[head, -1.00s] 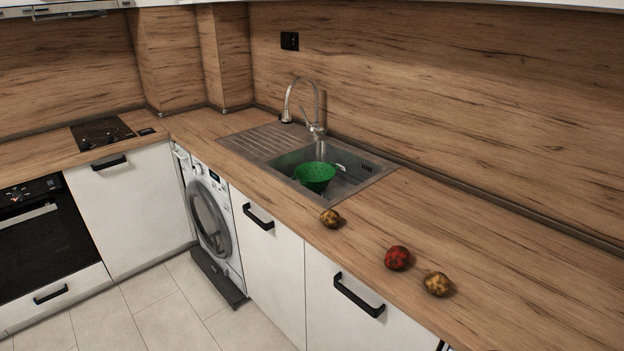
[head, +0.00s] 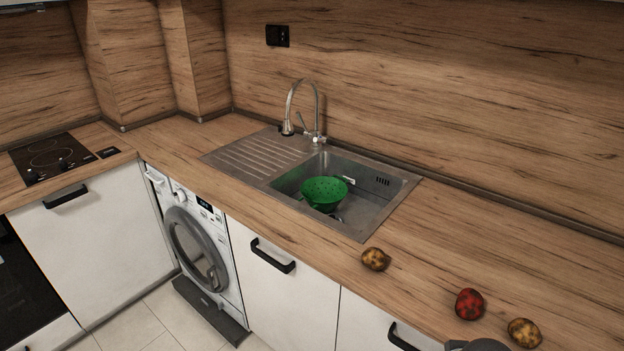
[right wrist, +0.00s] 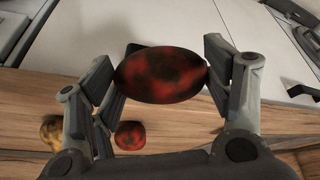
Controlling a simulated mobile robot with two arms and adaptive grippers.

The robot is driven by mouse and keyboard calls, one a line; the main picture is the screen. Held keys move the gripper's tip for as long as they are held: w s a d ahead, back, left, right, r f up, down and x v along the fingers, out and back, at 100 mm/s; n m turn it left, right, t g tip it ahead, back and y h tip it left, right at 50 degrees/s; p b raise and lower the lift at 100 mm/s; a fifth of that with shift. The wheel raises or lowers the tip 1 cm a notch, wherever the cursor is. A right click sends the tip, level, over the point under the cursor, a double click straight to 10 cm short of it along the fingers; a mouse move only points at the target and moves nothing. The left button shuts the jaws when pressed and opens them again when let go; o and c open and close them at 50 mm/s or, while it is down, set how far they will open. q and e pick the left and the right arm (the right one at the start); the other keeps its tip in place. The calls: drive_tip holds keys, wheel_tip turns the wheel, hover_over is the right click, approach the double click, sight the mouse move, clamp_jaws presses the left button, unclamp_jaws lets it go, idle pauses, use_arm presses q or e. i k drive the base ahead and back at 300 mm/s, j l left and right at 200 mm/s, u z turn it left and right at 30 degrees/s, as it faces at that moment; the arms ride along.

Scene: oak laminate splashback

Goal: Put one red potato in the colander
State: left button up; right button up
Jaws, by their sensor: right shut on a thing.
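In the right wrist view, my right gripper (right wrist: 165,77) is shut on a dark-mottled red potato (right wrist: 160,76), held between its two fingers above the floor and counter edge. A second red potato (head: 469,304) lies on the wooden counter near its front edge; it also shows in the right wrist view (right wrist: 130,135). The green colander (head: 324,192) sits in the sink basin, and I see no potato in it. In the head view only a grey part of my arm shows at the bottom edge; the held potato is out of that view. My left gripper is not in view.
The steel sink (head: 392,198) has a drainboard at left and a tall curved tap (head: 303,105) behind. Two yellow-brown potatoes (head: 375,259) (head: 524,333) lie on the counter (head: 500,240). The counter behind them is clear. A washing machine (head: 195,250) stands below.

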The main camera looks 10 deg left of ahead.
sight(324, 198)
drive_tip(key=i+j, duration=0.15)
drive_tip(key=j, duration=0.2)
drive_tip(key=i+j+z, duration=0.1)
drive_tip(key=j, duration=0.25)
drive_tip(key=i+j, duration=0.2)
drive_tip(key=j, duration=0.2)
drive_tip(key=i+j+z, duration=0.1)
drive_tip(key=j, duration=0.25)
drive_tip(key=i+j, duration=0.2)
drive_tip(key=j, duration=0.2)
